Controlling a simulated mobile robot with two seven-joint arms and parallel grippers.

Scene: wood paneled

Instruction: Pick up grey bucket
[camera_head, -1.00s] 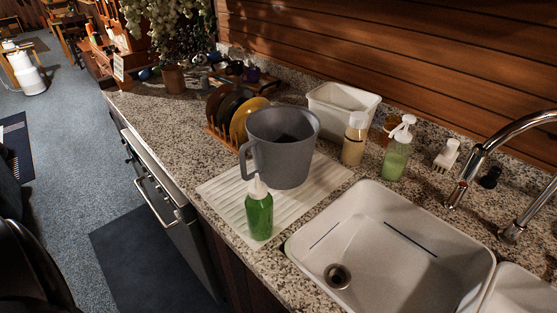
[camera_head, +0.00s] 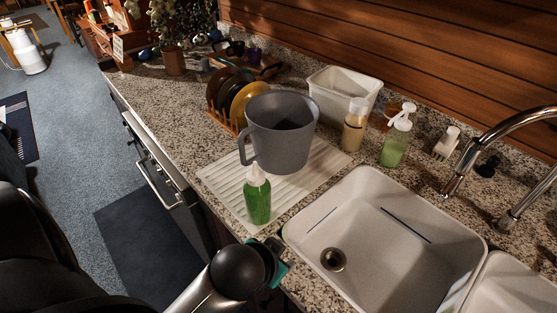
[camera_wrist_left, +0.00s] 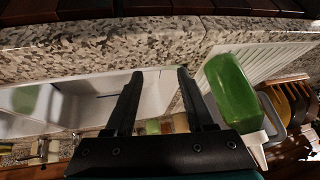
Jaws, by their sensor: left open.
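The grey bucket (camera_head: 282,135) stands upright on the white ribbed drainboard (camera_head: 222,188) beside the sink, its handle on the left side. A green bottle with a white top (camera_head: 258,200) stands in front of it and just overlaps its lower edge. My left gripper (camera_head: 277,262) is at the counter's front edge, near the sink's corner, apart from the bucket. In the left wrist view the fingers (camera_wrist_left: 160,72) are spread with nothing between them. The green bottle (camera_wrist_left: 233,92) is close beside them there, and the bucket is mostly hidden behind it. My right gripper is not in view.
The white sink (camera_head: 385,235) and chrome faucet (camera_head: 490,150) are on the right. A plate rack (camera_head: 238,103), a white bin (camera_head: 345,96), a tan bottle (camera_head: 354,128) and a pump bottle (camera_head: 396,142) surround the bucket's far side. Counter left of the drainboard is clear.

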